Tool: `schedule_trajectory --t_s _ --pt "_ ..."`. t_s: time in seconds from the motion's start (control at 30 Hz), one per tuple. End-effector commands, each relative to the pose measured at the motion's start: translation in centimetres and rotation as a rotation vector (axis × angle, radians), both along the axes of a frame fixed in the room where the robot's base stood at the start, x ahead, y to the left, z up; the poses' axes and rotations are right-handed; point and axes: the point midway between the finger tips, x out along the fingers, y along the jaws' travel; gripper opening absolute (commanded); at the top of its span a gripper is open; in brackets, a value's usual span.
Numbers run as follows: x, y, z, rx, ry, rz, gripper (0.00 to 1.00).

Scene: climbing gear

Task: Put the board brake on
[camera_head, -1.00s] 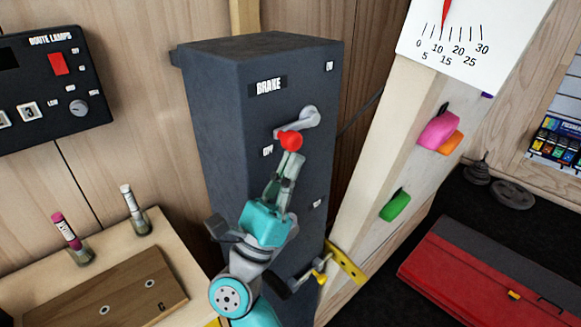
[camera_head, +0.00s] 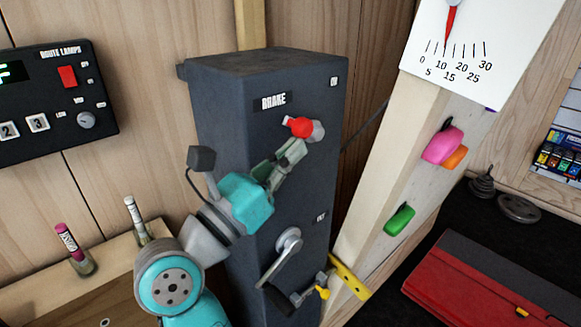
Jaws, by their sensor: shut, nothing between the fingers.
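The brake box (camera_head: 225,130) is a tall dark grey column with a white "BRAKE" label on its front. A small label (camera_head: 333,81), which seems to read "ON", sits above right of the lever. My gripper (camera_head: 294,151) is shut and empty, its fingertips just below the knob. I cannot tell whether they touch the lever.
A second grey crank handle (camera_head: 288,242) with a black grip is lower on the box. A wooden post with colored holds and a dial (camera_head: 463,50) stands right. A red case (camera_head: 485,290) lies at lower right. A lamp panel (camera_head: 50,100) hangs left, above two small bottles.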

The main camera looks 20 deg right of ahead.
Motion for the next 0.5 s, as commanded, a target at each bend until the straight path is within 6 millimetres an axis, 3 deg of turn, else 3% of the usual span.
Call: schedule_trajectory --t_s 0.23,0.5 --pt "0.2 -0.5 2.6 0.227 0.066 0.002 0.0" --pt "0.5 -1.8 4.6 0.223 0.071 -0.002 0.0"
